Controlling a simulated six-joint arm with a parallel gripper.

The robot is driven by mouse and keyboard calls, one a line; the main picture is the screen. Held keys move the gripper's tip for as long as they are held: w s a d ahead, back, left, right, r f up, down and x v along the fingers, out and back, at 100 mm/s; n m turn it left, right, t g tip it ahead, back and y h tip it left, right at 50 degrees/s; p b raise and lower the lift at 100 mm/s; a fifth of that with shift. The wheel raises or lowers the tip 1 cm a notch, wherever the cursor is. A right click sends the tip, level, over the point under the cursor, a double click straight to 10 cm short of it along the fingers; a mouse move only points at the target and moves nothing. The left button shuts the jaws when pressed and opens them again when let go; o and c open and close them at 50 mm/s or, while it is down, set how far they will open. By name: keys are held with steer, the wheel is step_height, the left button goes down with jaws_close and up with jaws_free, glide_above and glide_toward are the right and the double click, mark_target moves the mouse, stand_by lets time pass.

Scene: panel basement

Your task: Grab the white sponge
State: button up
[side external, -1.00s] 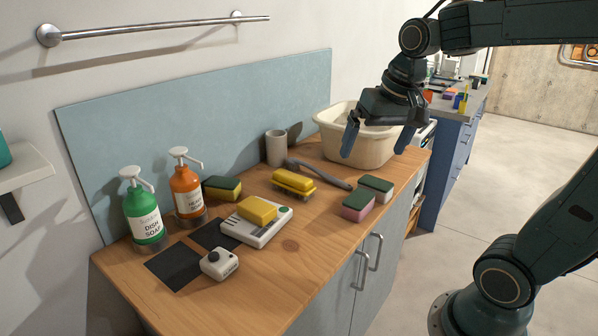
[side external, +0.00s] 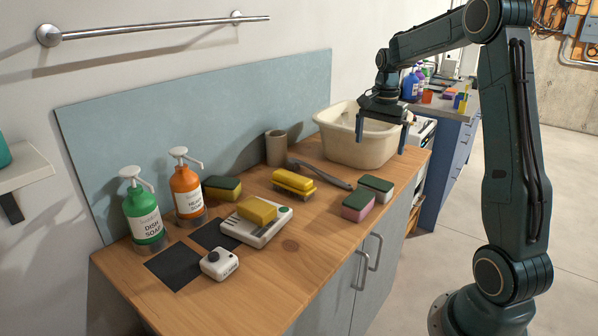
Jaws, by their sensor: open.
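A sponge with a pale whitish body and a dark green top (side external: 376,188) lies on the wooden counter near its right front edge. A pink sponge with a green top (side external: 358,207) lies just in front of it to the left. My gripper (side external: 381,148) is open and empty, with its fingers pointing down. It hangs above and behind the whitish sponge, in front of the cream tub in the picture, and touches neither sponge. Its exact height over the counter is hard to tell.
The cream tub (side external: 345,148) stands at the counter's far end. A dark-handled tool (side external: 325,176), a yellow brush (side external: 294,183) and a grey cup (side external: 276,148) are nearby. Further left are a scale (side external: 245,232) bearing a yellow sponge, a green-topped sponge (side external: 222,188) and soap bottles (side external: 145,213).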

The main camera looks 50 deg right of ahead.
mark_target(376, 182)
steer(key=shift+d+f, duration=0.25)
steer(key=shift+d, duration=0.15)
steer(key=shift+f, duration=0.1)
steer(key=shift+f, duration=4.2)
steer(key=shift+s+f, duration=0.15)
steer(key=shift+f, duration=2.45)
steer(key=c, duration=0.8)
